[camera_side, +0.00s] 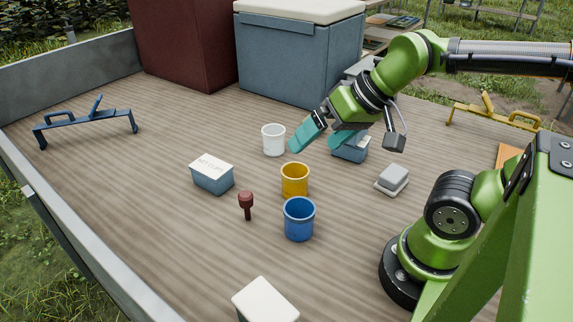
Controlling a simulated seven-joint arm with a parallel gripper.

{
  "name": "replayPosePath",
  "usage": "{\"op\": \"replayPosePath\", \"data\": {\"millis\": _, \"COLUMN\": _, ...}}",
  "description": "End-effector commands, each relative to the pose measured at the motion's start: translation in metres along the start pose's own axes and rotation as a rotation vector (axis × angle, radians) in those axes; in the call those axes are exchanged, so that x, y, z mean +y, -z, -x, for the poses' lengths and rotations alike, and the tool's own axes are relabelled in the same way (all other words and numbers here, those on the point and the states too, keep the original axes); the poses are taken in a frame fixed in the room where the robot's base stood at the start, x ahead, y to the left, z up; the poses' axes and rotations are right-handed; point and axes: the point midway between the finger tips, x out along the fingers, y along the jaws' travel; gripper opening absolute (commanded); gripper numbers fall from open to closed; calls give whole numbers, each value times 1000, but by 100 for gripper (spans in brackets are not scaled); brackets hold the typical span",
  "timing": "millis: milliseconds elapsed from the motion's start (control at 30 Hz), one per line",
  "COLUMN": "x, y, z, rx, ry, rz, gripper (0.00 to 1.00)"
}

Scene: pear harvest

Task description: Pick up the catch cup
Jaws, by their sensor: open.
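Three open-topped cups stand upright on the wooden deck: a white cup (273,141), a yellow cup (295,181) and a blue cup (299,221). I cannot tell which of them is the catch cup. My gripper (316,147) has teal fingers spread apart with nothing seen between them. In the picture it is above and right of the yellow cup and right of the white cup. It appears to be above the deck, apart from the cups. The blue cup is farther toward the front.
A labelled blue-grey box (212,177) and a dark red knob-headed tool (247,204) are left of the cups. A blue box (351,150) sits behind my gripper, a grey block (392,179) to its right. A large cooler (290,62) stands behind.

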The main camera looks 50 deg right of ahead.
Motion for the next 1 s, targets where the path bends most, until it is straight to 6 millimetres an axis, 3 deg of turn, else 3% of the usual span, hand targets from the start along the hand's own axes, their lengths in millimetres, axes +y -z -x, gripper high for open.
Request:
{"op": "replayPosePath", "data": {"millis": 300, "x": -8, "y": 5, "z": -42, "rx": -341, "ry": -161, "rz": 188, "gripper": 98}}
{"op": "replayPosePath", "data": {"millis": 500, "x": -7, "y": 10, "z": -48, "rx": -537, "ry": -271, "rz": 317, "gripper": 98}}
{"op": "replayPosePath", "data": {"millis": 667, "x": -2, "y": 6, "z": -45, "rx": -574, "ry": -287, "rz": 341, "gripper": 98}}
{"op": "replayPosePath", "data": {"millis": 1000, "x": 23, "y": -28, "z": -101, "rx": -578, "ry": -286, "rz": 340, "gripper": 98}}
